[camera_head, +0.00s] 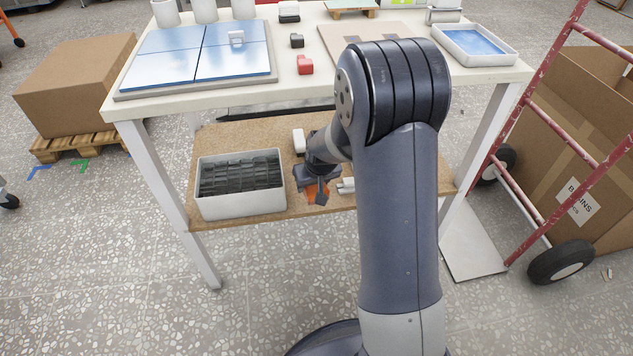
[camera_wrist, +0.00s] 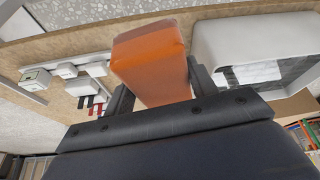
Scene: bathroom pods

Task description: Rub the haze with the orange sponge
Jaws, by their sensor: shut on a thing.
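The orange sponge (camera_wrist: 148,62) is a block held between the fingers of my gripper (camera_wrist: 160,92) in the wrist view. In the head view my gripper (camera_head: 316,190) hangs at the lower shelf, below the tabletop, and only a bit of the orange sponge (camera_head: 311,188) shows. On the table's left, a panel of glossy blue tiles (camera_head: 160,62) lies flat in a pale frame. Pale streaks show on the tiles, but I cannot tell haze from reflection.
The worktable (camera_head: 345,95) overhangs the lower shelf (camera_head: 240,217). A white bin (camera_head: 240,205) with dark slats stands left of my gripper. A tray of blue liquid (camera_head: 474,42) and a red block (camera_head: 305,65) are on top. A red hand truck (camera_head: 530,135) stands right.

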